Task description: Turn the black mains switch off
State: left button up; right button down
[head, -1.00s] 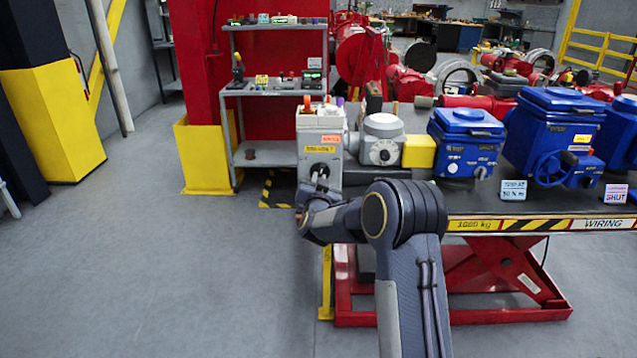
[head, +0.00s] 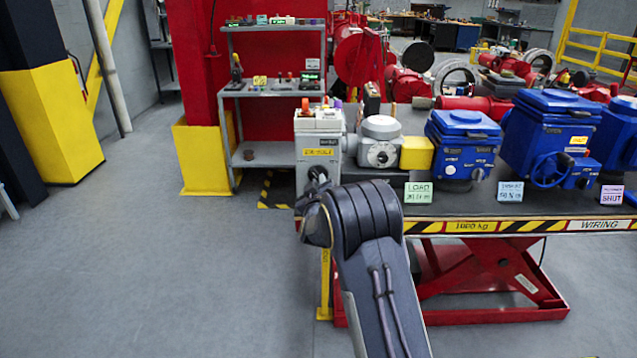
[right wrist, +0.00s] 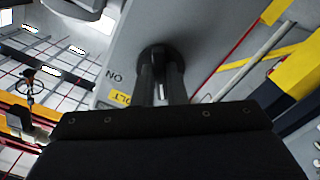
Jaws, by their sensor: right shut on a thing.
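The black mains switch (right wrist: 155,57) sits on the front face of a grey box in the right wrist view, beside the letters "NO", which appear upside down, and a yellow label. My right gripper (right wrist: 160,80) is shut on the switch, one finger on each side of it. In the head view the grey box (head: 307,172) stands at the left end of the bench, and my right gripper (head: 317,180) is small and dark against its front. The switch is mostly covered there by the gripper. My left gripper is not in view.
The bench (head: 455,212) carries a grey actuator (head: 380,143), a yellow block (head: 417,153) and blue actuators (head: 463,148) right of the box. Small cards, including a green one (head: 418,192), stand at its front edge. The floor at left is clear.

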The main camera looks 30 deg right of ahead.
jog(key=shift+n, duration=1)
jog(key=c, duration=1.5)
grip_release()
jog(key=shift+o, duration=0.2)
jog(key=v, duration=0.7)
jog(key=shift+s+b, duration=0.35)
jog(key=shift+s, duration=0.05)
jog(key=shift+a, duration=0.1)
